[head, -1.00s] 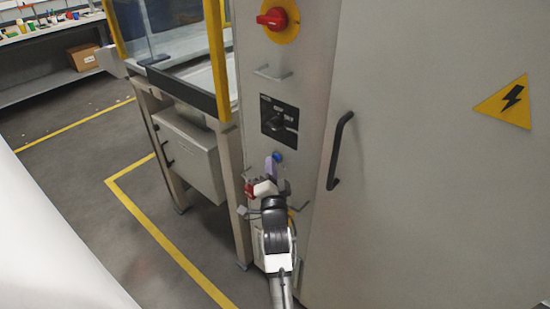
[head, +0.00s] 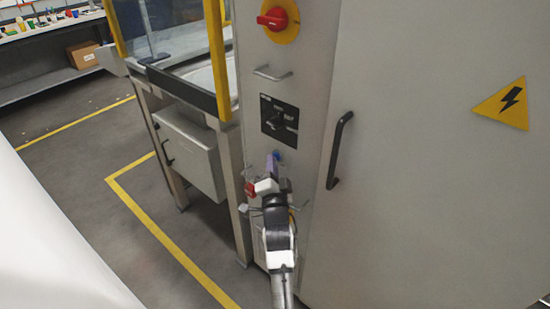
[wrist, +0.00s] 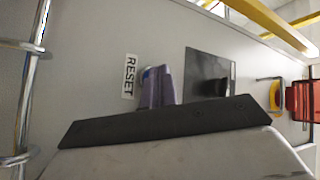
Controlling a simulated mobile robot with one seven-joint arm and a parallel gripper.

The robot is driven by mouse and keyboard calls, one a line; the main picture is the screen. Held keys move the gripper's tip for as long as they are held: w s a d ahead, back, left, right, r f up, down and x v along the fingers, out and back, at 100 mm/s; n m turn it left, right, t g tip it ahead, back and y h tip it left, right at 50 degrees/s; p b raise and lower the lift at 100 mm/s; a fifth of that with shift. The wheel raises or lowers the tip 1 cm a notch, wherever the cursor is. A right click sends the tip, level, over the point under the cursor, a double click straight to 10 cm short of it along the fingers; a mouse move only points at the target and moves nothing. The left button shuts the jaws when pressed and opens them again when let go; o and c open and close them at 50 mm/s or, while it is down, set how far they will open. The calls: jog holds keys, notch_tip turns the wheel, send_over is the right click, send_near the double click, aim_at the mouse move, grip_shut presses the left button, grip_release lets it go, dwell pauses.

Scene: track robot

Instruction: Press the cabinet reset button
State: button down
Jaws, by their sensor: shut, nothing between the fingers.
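The blue reset button (head: 279,154) is on the narrow grey cabinet panel (head: 300,85), below a black selector plate (head: 279,122). My gripper (head: 272,162) is shut and empty, with its purple-grey fingertips at the button and covering part of it in the head view. In the wrist view the shut fingers (wrist: 157,86) point at the panel beside the white RESET label (wrist: 130,76). The button is mostly or wholly hidden behind them there. I cannot tell whether the tips touch it or whether it is pressed in.
A red rotary switch (head: 273,19) on a yellow disc and a small metal handle (head: 272,73) are higher on the panel. A black door handle (head: 340,150) stands out to the right. A glass-sided machine frame (head: 222,60) is close on the left.

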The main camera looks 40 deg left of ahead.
jog(key=shift+s+f+b, duration=0.15)
jog(key=shift+s+b, duration=0.3)
jog(key=shift+b, duration=0.1)
jog(key=shift+s, duration=0.35)
jog(key=shift+r, duration=0.2)
jog(key=s+b, duration=0.5)
jog(key=shift+a+b, duration=0.2)
jog(key=shift+b, duration=0.2)
